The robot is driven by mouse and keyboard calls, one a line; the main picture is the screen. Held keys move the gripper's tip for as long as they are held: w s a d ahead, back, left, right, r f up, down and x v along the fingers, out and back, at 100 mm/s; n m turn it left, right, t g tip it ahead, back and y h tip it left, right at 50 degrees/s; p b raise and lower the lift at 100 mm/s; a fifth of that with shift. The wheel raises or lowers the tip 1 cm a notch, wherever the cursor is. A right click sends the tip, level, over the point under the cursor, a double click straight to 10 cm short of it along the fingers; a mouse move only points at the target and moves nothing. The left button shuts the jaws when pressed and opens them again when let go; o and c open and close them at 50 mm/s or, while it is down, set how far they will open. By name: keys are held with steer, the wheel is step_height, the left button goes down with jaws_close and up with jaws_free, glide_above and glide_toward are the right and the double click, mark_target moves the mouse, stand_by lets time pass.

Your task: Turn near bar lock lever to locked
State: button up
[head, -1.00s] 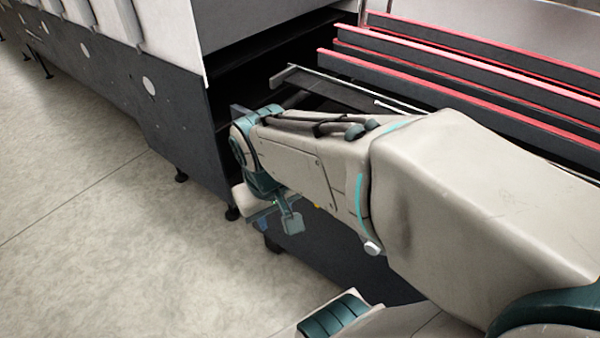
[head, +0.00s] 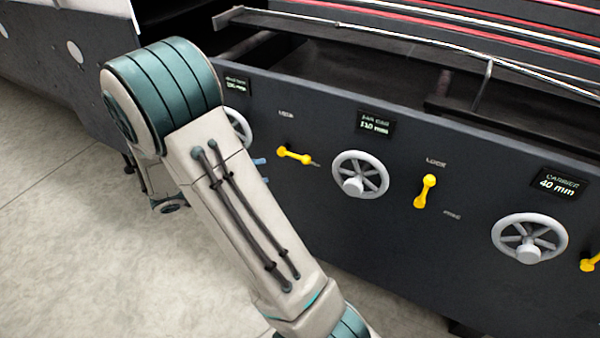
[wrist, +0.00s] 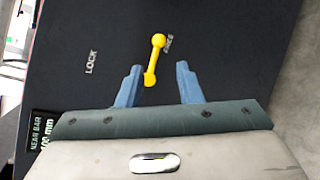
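The near bar lock lever (head: 295,155) is a small yellow handle on the dark machine panel. It lies nearly level in the head view. In the wrist view the lever (wrist: 155,60) has its knob end beside the FREE label, away from the LOCK label (wrist: 90,61). My gripper (wrist: 160,84) is open, with its two blue fingers either side of the lever's lower end. I see no contact. In the head view a blue fingertip of my gripper (head: 260,162) shows just left of the lever; my arm hides the rest.
The near bar display (head: 237,85) and a partly hidden handwheel (head: 238,126) are to the left. A second handwheel (head: 360,175), another yellow lever (head: 425,191) and the carrier handwheel (head: 529,238) are to the right. Open floor (head: 60,240) lies at the left.

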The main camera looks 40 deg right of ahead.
mark_target(302, 160)
steer(key=b+x, duration=0.1)
steer(key=x, duration=0.8)
steer(key=b+x, duration=0.1)
steer(key=x, duration=0.4)
steer(key=shift+w+b, duration=0.35)
jaws_close()
